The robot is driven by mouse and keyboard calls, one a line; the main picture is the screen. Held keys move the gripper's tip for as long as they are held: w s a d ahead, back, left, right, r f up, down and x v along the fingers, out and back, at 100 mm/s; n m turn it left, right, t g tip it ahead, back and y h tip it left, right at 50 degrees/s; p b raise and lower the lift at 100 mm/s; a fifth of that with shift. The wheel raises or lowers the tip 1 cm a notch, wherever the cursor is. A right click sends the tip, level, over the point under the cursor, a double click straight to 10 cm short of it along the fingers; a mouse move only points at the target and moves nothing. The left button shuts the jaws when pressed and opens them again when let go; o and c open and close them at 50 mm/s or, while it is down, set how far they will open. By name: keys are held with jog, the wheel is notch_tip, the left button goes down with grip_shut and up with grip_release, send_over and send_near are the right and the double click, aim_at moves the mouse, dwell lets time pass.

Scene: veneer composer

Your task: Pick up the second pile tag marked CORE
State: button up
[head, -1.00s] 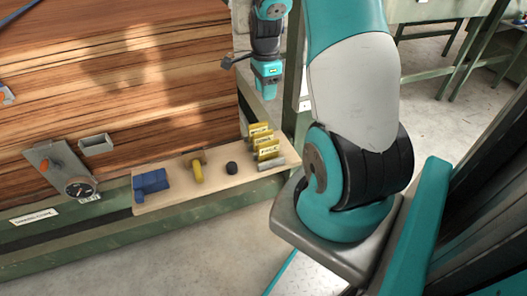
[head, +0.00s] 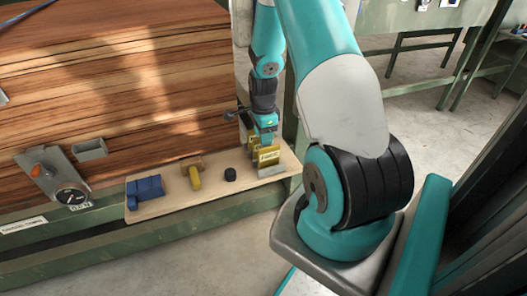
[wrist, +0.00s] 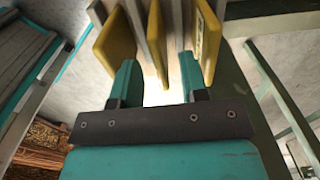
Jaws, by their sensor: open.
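Several yellow tags (head: 268,158) stand upright in a row at the right end of a light wooden shelf. I cannot read which one is marked CORE. My gripper (head: 266,142) is over this row and partly hides it. In the wrist view my gripper (wrist: 159,68) is open, with one teal finger on each side of a middle yellow tag (wrist: 157,38) seen edge-on. Another yellow tag (wrist: 114,42) stands to the left of the fingers and one (wrist: 208,40) to the right. No finger clearly touches the middle tag.
The wooden shelf (head: 215,190) also carries blue blocks (head: 146,188), a yellow-ended roller-like tool (head: 193,176) and a small black puck (head: 230,174). A grey control box with a gauge (head: 53,180) sits at left. Neighbouring tags leave narrow gaps beside the fingers.

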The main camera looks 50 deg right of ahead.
notch_tip(320, 180, down, 2)
grip_shut()
jog(key=shift+r, duration=0.1)
